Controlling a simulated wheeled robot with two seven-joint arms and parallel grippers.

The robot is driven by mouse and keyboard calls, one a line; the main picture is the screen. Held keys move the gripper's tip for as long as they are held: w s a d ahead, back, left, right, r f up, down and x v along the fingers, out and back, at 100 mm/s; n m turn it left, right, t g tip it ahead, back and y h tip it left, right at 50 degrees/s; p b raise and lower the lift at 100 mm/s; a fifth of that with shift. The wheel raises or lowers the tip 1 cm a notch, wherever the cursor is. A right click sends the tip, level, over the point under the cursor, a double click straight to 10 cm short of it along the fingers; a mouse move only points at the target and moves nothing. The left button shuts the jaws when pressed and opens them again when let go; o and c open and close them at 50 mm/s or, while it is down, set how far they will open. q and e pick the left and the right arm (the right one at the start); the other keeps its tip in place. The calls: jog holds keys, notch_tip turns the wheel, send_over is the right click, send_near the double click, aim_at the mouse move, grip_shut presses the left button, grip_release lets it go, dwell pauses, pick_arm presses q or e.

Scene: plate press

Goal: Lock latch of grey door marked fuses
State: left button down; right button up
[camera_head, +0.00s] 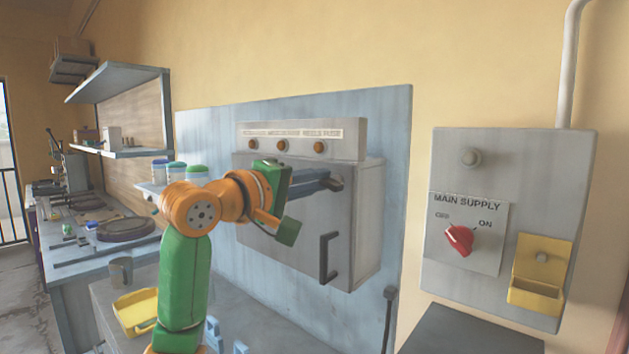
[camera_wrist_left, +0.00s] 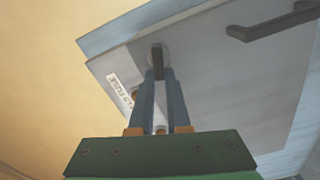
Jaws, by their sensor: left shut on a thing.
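The grey door (camera_head: 300,255) is on a box on a blue-grey wall panel and looks closed. Its latch (camera_head: 337,184) is a small dark piece near the door's top right corner. In the left wrist view the latch (camera_wrist_left: 157,62) stands on a round pale base. My left gripper (camera_head: 326,182) reaches it from the left, and its two fingers (camera_wrist_left: 160,75) are shut on the latch, one on each side. The fingers and wrist hide part of the door's upper area. The latch's exact turn is hard to tell. My right gripper is in neither view.
A dark handle (camera_head: 328,258) sticks out below the latch. A labelled strip with several orange lamps (camera_head: 282,146) sits above the door. At right is a main supply box with a red knob (camera_head: 459,240) and yellow holder (camera_head: 541,270). A yellow tray (camera_head: 136,312) lies on the bench.

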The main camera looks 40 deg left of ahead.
pick_arm(q)
jog(key=shift+f+n, duration=0.2)
jog(key=shift+n, duration=0.55)
jog(key=shift+f+n, duration=0.2)
jog(key=shift+n, duration=0.55)
jog(key=c, duration=0.9)
grip_release()
jog(key=shift+w, duration=0.1)
jog(key=shift+w+d, duration=0.1)
jog(key=shift+d, duration=0.1)
jog(key=s+b, duration=0.1)
jog(key=s, duration=0.1)
jog(key=s+b, duration=0.1)
jog(key=s, duration=0.1)
jog(key=s+b, duration=0.1)
jog(key=s, duration=0.2)
jog(key=shift+s+a, duration=0.1)
jog(key=shift+a, duration=0.2)
